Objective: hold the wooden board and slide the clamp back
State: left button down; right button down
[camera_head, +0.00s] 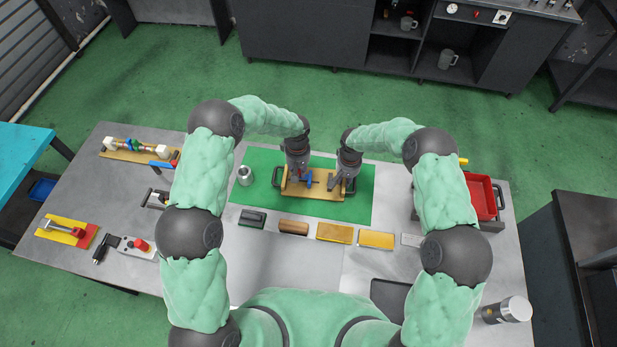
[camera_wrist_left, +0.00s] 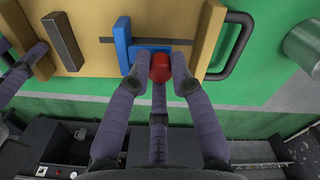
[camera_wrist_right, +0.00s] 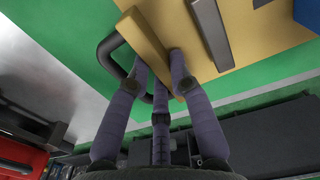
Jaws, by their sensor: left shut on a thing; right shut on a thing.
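The wooden board (camera_head: 320,193) lies on the green mat (camera_head: 255,206), with dark handles at both ends. A blue clamp (camera_wrist_left: 124,45) with a red knob (camera_wrist_left: 160,67) sits on the board beside its slot, near one end block. My left gripper (camera_head: 297,177) is shut on the red knob. My right gripper (camera_head: 341,182) is shut on the board's right end block (camera_wrist_right: 158,42), beside a dark handle (camera_wrist_right: 112,52). The blue clamp also shows in the head view (camera_head: 309,179) between both grippers. The fingertips partly hide the knob and the block.
A metal cylinder (camera_head: 244,175) stands left of the board. Several blocks, among them a brown one (camera_head: 293,227) and a yellow one (camera_head: 334,233), line the mat's front edge. A red bin (camera_head: 482,196) is at the right.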

pick_arm(q)
jog(key=shift+w+a, duration=0.1)
jog(key=shift+a, duration=2.6)
jog(key=c, duration=1)
grip_release()
jog(key=shift+r, duration=0.1)
notch_tip(320, 180, up, 12)
jog(key=shift+f, duration=0.1)
